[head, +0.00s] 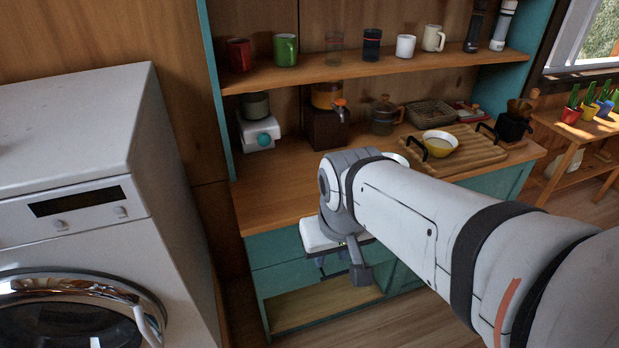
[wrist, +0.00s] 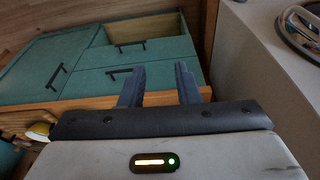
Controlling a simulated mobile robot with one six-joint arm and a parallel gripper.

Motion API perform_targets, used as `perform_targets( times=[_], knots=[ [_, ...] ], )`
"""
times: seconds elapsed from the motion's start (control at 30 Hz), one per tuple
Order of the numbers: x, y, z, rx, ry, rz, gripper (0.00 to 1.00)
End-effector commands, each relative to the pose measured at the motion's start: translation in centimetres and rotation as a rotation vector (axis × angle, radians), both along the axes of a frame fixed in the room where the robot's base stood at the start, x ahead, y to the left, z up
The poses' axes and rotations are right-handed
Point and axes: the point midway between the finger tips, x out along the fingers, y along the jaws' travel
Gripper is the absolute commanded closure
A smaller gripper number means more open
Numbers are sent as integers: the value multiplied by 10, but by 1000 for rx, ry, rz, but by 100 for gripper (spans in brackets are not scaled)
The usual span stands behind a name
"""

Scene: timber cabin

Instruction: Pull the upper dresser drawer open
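The teal dresser has a wooden top (head: 275,207). Its upper drawer (head: 272,247) looks shut and sits just under that top, partly behind my arm in the head view. In the wrist view, which looks upside down, the upper drawer (wrist: 92,83) lies by the wooden edge. Its dark bar handle (wrist: 118,72) shows just left of my fingers. My gripper (wrist: 161,68) is open and empty, its two fingers apart in front of the drawer fronts. I cannot tell its exact distance from the handle. In the head view, the gripper (head: 345,262) points downward beside the dresser front.
A second drawer (head: 284,280) below looks shut, with an open wooden compartment (head: 322,306) beneath. A white washing machine (head: 75,145) stands to the left. A wooden tray (head: 470,150) with a yellow bowl (head: 440,143) is on the top. Several mugs line the shelf (head: 375,68).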

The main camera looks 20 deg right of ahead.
Motion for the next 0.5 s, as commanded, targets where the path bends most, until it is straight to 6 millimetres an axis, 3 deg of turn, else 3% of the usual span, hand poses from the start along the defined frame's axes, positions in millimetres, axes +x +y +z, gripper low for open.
perform_targets(
  times=[0.17, 0.27, 0.37, 0.5],
  knots=[
    [0, 0, -1, 0, -1, -2, 71],
    [8, -6, -12, -5, -23, -43, 71],
    [28, -20, -39, -16, -89, -146, 71],
    [72, -60, -93, -9, -264, -394, 71]
  ],
)
